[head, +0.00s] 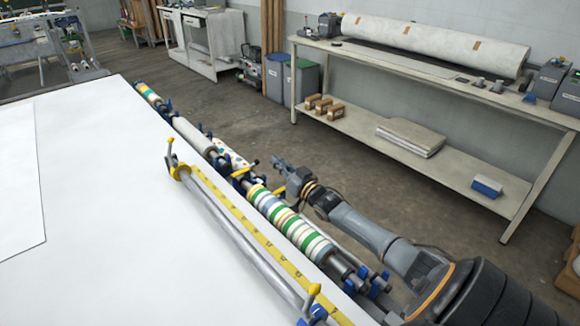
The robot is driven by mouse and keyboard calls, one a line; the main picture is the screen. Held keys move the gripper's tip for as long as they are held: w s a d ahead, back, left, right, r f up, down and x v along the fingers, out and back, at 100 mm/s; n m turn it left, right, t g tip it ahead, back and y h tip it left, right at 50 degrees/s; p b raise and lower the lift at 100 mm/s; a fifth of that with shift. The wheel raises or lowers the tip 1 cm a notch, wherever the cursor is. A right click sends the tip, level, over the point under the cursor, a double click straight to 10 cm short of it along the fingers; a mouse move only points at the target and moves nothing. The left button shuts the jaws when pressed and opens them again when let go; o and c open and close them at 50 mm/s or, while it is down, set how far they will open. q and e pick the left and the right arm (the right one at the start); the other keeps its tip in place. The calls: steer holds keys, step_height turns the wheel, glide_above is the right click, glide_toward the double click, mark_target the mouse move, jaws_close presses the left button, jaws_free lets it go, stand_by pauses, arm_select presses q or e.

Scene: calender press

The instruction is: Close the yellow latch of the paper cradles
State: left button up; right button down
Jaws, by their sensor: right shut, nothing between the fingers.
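A row of rolls lies in blue paper cradles along the table's right edge. A yellow latch (244,169) sits at a blue cradle bracket between a white dotted roll (225,154) and a green, white and yellow striped roll (290,222). Its handle slants up to the right. My right gripper (277,163) is shut and empty, just right of this latch, with a small apparent gap. Whether the latch is fully closed cannot be told. My left gripper is out of view.
A large white table (90,220) fills the left, with a metal bar (225,232) and yellow ruler strip (262,243) along its edge. A workbench (400,62) with a long roll stands at the back right. Open floor lies between.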

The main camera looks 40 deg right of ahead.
steer(key=s+a, duration=0.2)
steer(key=s, duration=0.7)
steer(key=shift+f, duration=0.15)
steer(key=shift+s+d+f, duration=0.1)
steer(key=shift+s, duration=0.05)
